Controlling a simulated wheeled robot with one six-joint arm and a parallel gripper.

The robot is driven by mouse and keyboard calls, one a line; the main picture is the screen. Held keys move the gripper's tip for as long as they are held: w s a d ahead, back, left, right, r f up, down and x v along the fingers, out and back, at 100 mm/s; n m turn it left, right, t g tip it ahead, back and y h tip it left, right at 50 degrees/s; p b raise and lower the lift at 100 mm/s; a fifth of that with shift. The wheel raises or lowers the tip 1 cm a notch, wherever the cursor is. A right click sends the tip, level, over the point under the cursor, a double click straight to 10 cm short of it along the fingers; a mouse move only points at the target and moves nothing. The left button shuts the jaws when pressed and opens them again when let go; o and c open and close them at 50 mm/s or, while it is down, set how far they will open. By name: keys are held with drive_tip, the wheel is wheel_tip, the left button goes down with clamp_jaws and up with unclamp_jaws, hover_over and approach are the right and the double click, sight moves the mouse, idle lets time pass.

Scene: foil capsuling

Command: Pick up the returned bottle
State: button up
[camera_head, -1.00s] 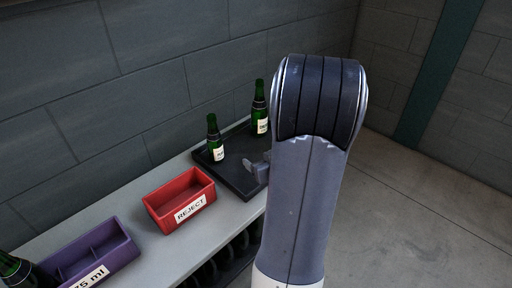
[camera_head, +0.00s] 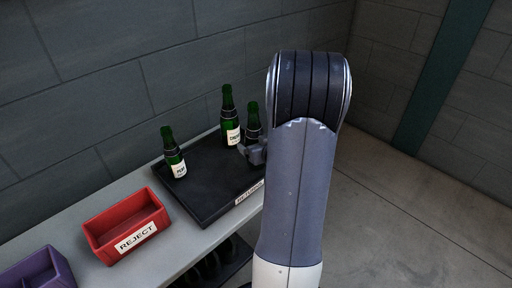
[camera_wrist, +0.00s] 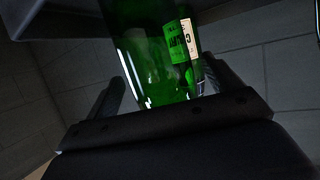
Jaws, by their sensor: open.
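Three green bottles stand upright on a black tray (camera_head: 205,195) with a partly hidden white label on its front edge. One bottle (camera_head: 174,160) is at the left, one (camera_head: 230,125) at the back, and one (camera_head: 253,120) at the right. My gripper (camera_head: 257,155) is at the right bottle, hiding its lower part. In the wrist view, my open fingers (camera_wrist: 165,92) are on either side of a large green bottle (camera_wrist: 140,35). A white-and-green label (camera_wrist: 187,42) shows beside it, perhaps on a bottle behind. I cannot tell whether a finger touches the glass.
A red bin marked REJECT (camera_head: 128,228) sits on the grey counter (camera_head: 185,235) left of the tray. A purple divided bin (camera_head: 38,272) is at the lower left. Dark bottles lie in a rack below the counter. A block wall runs behind.

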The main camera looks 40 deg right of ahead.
drive_tip(key=shift+w+d+f, duration=0.15)
drive_tip(key=shift+w, duration=0.3)
drive_tip(key=c, duration=1.4)
